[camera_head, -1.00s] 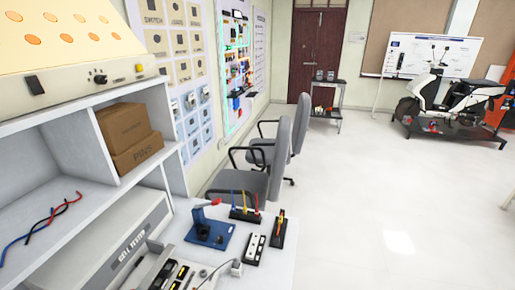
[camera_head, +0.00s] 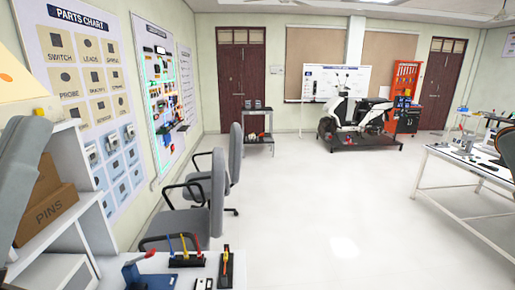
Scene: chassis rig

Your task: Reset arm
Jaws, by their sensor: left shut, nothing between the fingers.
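My left arm comes in at the far left edge as a large grey link, close to the camera. My left gripper (camera_head: 10,252) is only partly in view at its lower end, at the picture's edge. It is shut and empty, in front of the white shelf (camera_head: 85,205). My right gripper is out of view.
The workbench below holds a rack with coloured tools (camera_head: 185,252), a blue stand (camera_head: 137,274) and a black holder (camera_head: 226,267). A box marked PINS (camera_head: 46,214) sits on the shelf. Grey chairs (camera_head: 218,190) stand beyond. A scooter (camera_head: 355,118) and a white table (camera_head: 470,165) flank open floor.

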